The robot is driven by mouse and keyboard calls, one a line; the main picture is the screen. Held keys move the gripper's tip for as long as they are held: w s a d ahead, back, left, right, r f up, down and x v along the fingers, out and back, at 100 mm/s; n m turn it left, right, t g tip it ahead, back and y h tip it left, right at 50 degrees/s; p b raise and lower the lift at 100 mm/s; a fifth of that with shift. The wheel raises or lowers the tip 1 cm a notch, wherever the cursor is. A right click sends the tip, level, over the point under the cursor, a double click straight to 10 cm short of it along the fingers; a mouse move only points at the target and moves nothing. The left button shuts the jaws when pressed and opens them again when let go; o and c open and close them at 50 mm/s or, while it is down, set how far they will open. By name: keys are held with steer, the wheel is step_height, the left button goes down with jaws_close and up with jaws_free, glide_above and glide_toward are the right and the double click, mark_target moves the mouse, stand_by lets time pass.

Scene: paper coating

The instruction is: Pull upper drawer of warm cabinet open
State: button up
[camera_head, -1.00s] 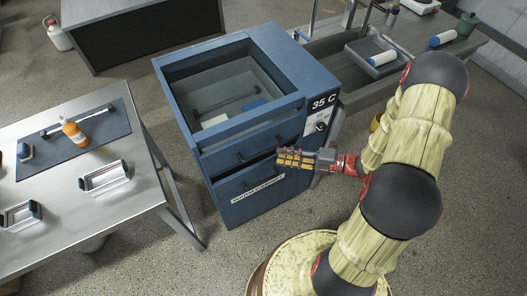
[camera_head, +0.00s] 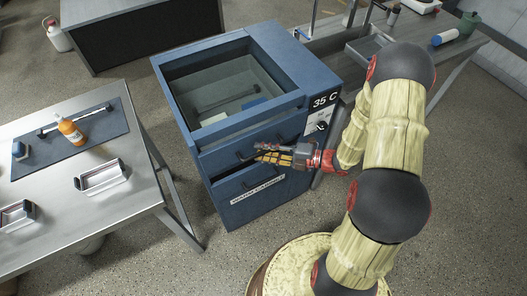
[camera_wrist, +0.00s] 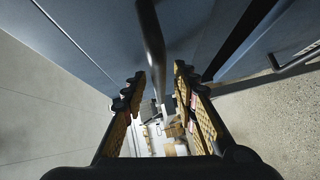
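The warm cabinet (camera_head: 285,62) is blue, carries a "35 C" label and has an open top compartment. Its upper drawer (camera_head: 213,161) has a dark bar handle (camera_head: 243,157); the lower drawer (camera_head: 246,205) below bears a white label. My gripper (camera_head: 262,152) is at the right part of the upper handle, reaching in from the right. In the wrist view the handle bar (camera_wrist: 150,45) runs down between the two separated fingers (camera_wrist: 159,76). The gripper looks open, with a gap on both sides of the bar. My fingers partly hide the handle and drawer front.
A grey bench (camera_head: 410,45) with a tray lies behind at the right. Floor in front of the cabinet is clear apart from my base.

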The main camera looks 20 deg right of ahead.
jaws_close()
stand_by(0.9)
